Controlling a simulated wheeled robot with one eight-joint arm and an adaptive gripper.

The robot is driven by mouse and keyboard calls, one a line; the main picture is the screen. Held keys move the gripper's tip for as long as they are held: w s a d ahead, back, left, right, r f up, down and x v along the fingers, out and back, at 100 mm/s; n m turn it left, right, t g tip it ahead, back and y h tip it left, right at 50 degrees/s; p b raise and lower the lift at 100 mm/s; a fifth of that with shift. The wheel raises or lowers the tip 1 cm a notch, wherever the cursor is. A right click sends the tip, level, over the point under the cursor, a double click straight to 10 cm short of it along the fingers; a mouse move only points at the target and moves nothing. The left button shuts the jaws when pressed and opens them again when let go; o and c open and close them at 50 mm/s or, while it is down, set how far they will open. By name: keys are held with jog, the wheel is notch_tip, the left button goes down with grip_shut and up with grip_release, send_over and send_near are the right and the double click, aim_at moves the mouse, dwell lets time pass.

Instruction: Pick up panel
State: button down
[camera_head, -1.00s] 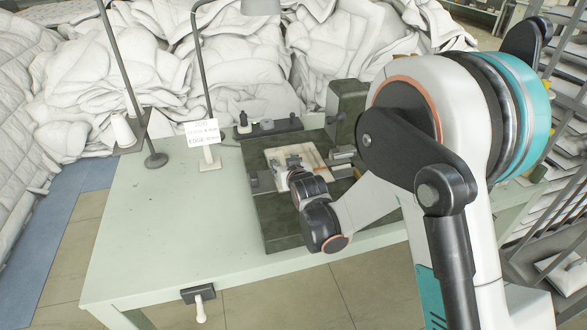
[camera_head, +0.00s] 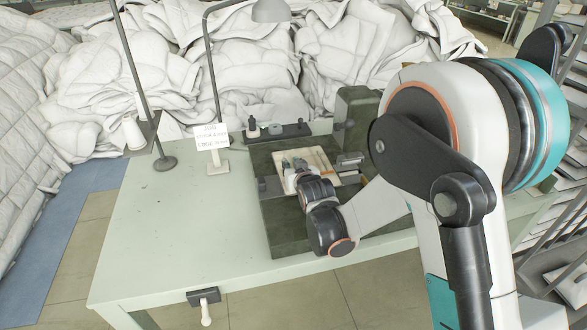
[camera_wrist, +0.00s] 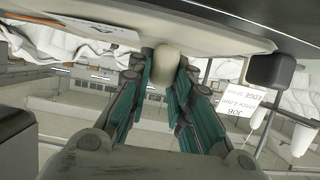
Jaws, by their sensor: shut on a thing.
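The panel (camera_head: 318,160) looks like a flat cream board on the dark green machine bed on the table. My gripper (camera_head: 291,165) is low over its left part, and the arm hides some of the near side. In the wrist view, the teal-padded fingers of my gripper (camera_wrist: 165,88) are closed in around a rounded beige piece, which I take as part of the panel (camera_wrist: 167,58). The exact contact is hard to see. In the head view I see no clear gap between panel and bed.
The pale green table (camera_head: 175,235) has free room left of the machine bed (camera_head: 285,225). A sign (camera_head: 211,138), lamp poles and a dark block (camera_head: 355,112) stand near the back. White duvet heaps (camera_head: 235,70) rise behind. Metal racks stand at right.

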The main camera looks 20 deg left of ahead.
jog(key=r, duration=0.1)
jog(key=r+p, duration=0.1)
jog(key=s+r, duration=0.1)
jog(key=shift+d+p, duration=0.3)
jog(key=shift+p, duration=0.05)
jog(key=s+d, duration=0.2)
jog(key=s, duration=0.2)
jog(key=s+d+b, duration=0.1)
jog(key=s+d, duration=0.2)
jog(key=s, duration=0.1)
jog(key=s+d, duration=0.2)
jog(key=s, duration=0.2)
jog(key=shift+s+d+f, duration=0.35)
jog(key=shift+d, duration=0.05)
jog(key=shift+f+b+v, duration=0.2)
jog(key=shift+b+v, duration=0.4)
jog(key=shift+v, duration=0.35)
jog(key=shift+s+d, duration=0.1)
